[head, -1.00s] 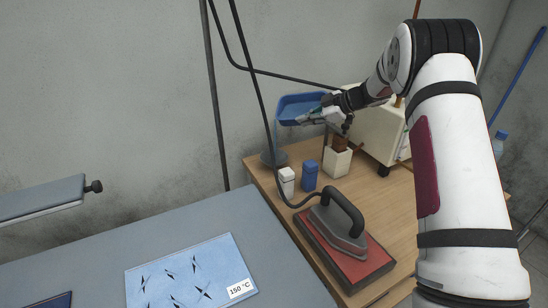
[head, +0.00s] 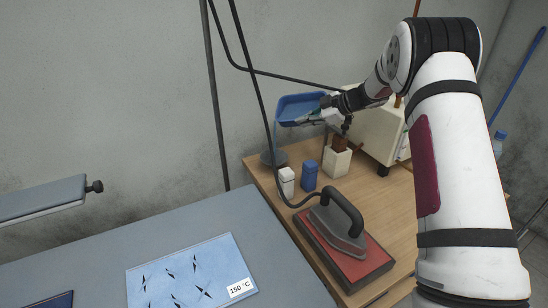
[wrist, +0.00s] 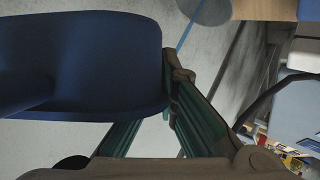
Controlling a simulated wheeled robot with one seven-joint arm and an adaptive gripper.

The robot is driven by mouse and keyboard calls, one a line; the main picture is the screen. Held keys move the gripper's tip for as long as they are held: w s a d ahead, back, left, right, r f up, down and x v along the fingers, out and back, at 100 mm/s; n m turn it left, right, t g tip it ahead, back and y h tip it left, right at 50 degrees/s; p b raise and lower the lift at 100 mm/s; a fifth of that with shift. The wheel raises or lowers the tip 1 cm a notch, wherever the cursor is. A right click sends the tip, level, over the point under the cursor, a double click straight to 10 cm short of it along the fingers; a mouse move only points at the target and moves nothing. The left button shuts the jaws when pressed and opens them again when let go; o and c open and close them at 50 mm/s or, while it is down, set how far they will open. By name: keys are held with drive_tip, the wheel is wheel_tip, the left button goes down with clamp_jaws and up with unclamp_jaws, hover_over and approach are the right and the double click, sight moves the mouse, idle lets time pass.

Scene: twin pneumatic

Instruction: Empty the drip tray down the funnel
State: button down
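The blue drip tray (head: 303,103) is held up in the air above the far left corner of the wooden bench and is tilted, its lower edge to the left. My gripper (head: 316,116) is shut on its rim. In the wrist view the dark blue tray (wrist: 85,70) fills the upper left and the green-lined fingers (wrist: 170,102) meet at its edge. A grey round piece (head: 273,158), seemingly the funnel, stands on the bench corner below the tray. It also shows in the wrist view (wrist: 207,10). A thin blue streak, apparently liquid, runs between tray and funnel. The tray's contents are hard to see.
A white bottle (head: 287,182), a blue bottle (head: 310,175) and a cream box (head: 337,161) stand close by on the bench (head: 306,152). A clothes-iron-like press (head: 340,230) sits in front, its cable rising past the tray. A cream machine (head: 378,135) is behind.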

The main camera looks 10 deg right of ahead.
drive_tip(key=shift+s+a+f+n+h+p, duration=0.2)
drive_tip(key=shift+n+h+p, duration=0.1)
drive_tip(key=shift+p, duration=0.15)
idle(1.5)
drive_tip(key=shift+s+a+f+n+t+h+p, duration=0.1)
drive_tip(key=shift+f+n+t+h+p, duration=0.15)
drive_tip(key=shift+f, duration=0.4)
drive_tip(key=shift+a+f+n+t+h+p, duration=0.15)
drive_tip(key=shift+f+t+h+p, duration=0.1)
drive_tip(key=shift+f, duration=0.35)
idle(1.4)
drive_tip(key=shift+s+a+f+n+t+h, duration=0.15)
drive_tip(key=shift+f+n+h, duration=0.1)
drive_tip(key=shift+f, duration=0.75)
drive_tip(key=shift+a+f+n+t+h, duration=0.15)
drive_tip(key=shift+f+n+h, duration=0.1)
drive_tip(key=shift+f, duration=0.7)
drive_tip(key=shift+s+f+t+h, duration=0.1)
drive_tip(key=shift+f+t+h, duration=0.15)
drive_tip(key=shift+t+h, duration=0.05)
idle(1.2)
